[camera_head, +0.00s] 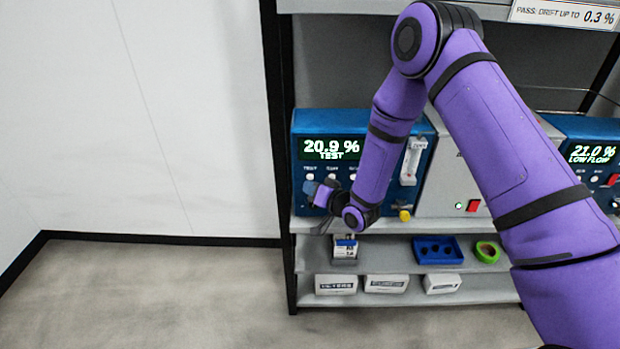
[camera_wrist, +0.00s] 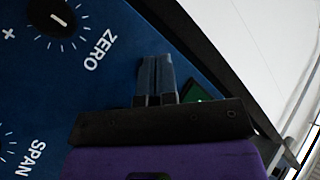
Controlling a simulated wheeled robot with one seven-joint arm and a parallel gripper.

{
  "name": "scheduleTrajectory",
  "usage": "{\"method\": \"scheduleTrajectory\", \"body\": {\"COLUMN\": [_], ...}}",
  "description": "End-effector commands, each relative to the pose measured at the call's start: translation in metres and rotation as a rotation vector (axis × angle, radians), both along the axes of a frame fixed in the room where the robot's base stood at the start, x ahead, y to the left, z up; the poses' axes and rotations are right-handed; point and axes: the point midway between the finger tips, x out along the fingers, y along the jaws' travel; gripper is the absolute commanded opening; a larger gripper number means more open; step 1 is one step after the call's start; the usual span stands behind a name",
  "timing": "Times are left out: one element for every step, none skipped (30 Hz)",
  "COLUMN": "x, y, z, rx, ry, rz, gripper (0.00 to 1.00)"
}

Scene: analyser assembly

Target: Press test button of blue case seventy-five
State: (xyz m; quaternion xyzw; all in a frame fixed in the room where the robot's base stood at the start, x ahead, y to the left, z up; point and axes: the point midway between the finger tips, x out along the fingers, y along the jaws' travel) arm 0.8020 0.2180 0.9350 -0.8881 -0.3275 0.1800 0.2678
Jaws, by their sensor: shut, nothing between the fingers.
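A blue case (camera_head: 300,125) stands on the shelf at the left. Its display (camera_head: 331,149) reads "20.9 %" and "TEST". Under it is a row of small pale buttons; the leftmost one (camera_head: 310,177) sits below a small label that looks like "TEST". No case number is readable. My gripper (camera_head: 320,194) is at the lower left of this case's front, just below the button row. In the wrist view my gripper (camera_wrist: 157,62) is shut and empty, its fingers against the blue panel. Whether the fingertips touch a button cannot be told.
In the wrist view a ZERO knob (camera_wrist: 52,16) is beside the fingers. A grey unit (camera_head: 440,190) with a red switch and another blue case (camera_head: 585,130) stand to the right. A blue tray (camera_head: 438,262), green tape roll (camera_head: 487,252) and boxes are below.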

Motion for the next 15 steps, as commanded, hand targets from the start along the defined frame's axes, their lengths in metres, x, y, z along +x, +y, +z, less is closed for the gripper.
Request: {"method": "scheduleTrajectory", "body": {"x": [0.0, 0.0, 0.0, 0.0, -0.001, 0.0, -0.001, -0.001, -0.001, -0.003, -0.004, -0.007, -0.01, -0.013, -0.016], "y": [0.0, 0.0, 0.0, 0.0, 0.0, 0.0, 0.0, 0.0, 0.0, 0.0, 0.0, 0.001, 0.001, 0.001, 0.001], "z": [0.0, 0.0, 0.0, 0.0, 0.0, 0.0, 0.0, 0.0, 0.0, 0.0, 0.0, 0.0, 0.0, 0.0, 0.0], "rx": [0.0, 0.0, 0.0, 0.0, 0.0, 0.0, 0.0, 0.0, 0.0, 0.0, 0.0, 0.001, 0.001, 0.001, 0.001], "ry": [0.0, 0.0, 0.0, 0.0, 0.0, 0.0, 0.0, 0.0, 0.0, 0.0, 0.001, 0.001, 0.002, 0.002, 0.002], "rz": [0.0, 0.0, 0.0, 0.0, 0.0, 0.0, 0.0, 0.0, 0.0, 0.001, 0.001, 0.001, 0.001, 0.001, 0.001], "gripper": [0.0, 0.0, 0.0, 0.0, 0.0, 0.0, 0.0, 0.0, 0.0, 0.0, 0.0, 0.0, 0.0, 0.0, 0.0]}}
